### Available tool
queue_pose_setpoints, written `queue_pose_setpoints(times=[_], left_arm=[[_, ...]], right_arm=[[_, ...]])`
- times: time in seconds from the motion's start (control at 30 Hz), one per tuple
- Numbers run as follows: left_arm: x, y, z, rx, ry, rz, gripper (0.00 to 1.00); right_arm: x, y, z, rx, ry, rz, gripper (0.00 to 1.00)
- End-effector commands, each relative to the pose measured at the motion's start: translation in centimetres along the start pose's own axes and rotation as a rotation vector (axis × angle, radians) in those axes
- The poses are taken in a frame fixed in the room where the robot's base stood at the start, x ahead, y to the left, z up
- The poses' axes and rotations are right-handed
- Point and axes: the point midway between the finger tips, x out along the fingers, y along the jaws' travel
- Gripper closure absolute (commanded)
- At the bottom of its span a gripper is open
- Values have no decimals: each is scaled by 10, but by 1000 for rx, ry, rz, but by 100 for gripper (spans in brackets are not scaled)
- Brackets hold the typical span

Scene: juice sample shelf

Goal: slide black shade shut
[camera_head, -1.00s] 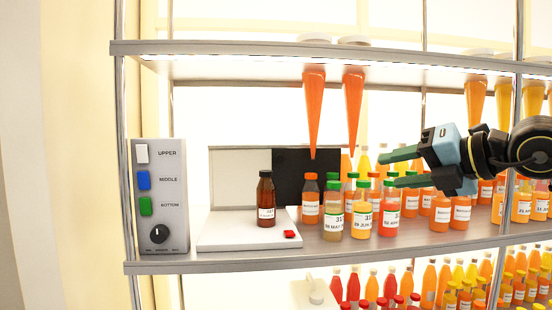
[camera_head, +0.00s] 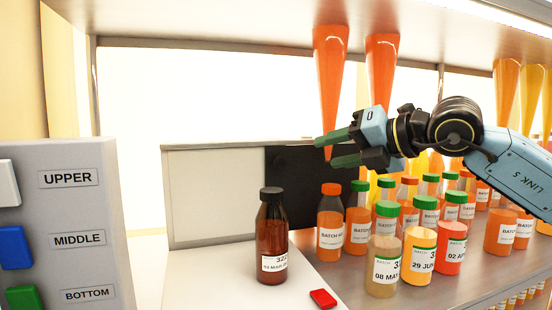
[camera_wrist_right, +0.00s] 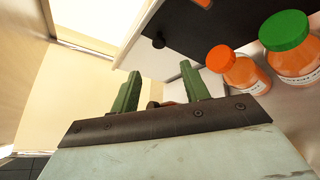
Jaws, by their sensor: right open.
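The black shade (camera_head: 290,190) is a flat dark panel at the right part of a low white screen (camera_head: 212,200), behind the bottles; the white part is left of it. In the right wrist view the shade (camera_wrist_right: 205,28) shows at the top, with a small dark knob (camera_wrist_right: 158,40) near its corner. My right gripper (camera_head: 326,152) is open with green fingers, pointing left, and overlaps the shade's upper right in the head view. It also shows in the wrist view (camera_wrist_right: 158,75). I see no contact with the shade. My left gripper is out of view.
A brown bottle (camera_head: 271,245) stands on a white base with a red button (camera_head: 322,299), before the screen. Several juice bottles (camera_head: 423,240) crowd the shelf below my right arm. Orange cones (camera_head: 330,70) hang above. A button panel (camera_head: 70,230) stands at left.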

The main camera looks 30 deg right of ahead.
Motion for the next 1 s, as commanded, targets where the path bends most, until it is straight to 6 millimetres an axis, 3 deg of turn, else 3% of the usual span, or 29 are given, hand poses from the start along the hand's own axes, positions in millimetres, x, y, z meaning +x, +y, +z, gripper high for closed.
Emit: queue_pose_setpoints(times=[0.2,0.5,0.8,1.0], left_arm=[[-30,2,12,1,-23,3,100],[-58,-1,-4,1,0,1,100],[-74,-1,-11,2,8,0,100],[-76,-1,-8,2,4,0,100]], right_arm=[[21,6,2,3,5,6,54],[72,5,2,5,3,7,54],[117,2,1,4,1,3,54],[128,2,0,1,1,3,54]])
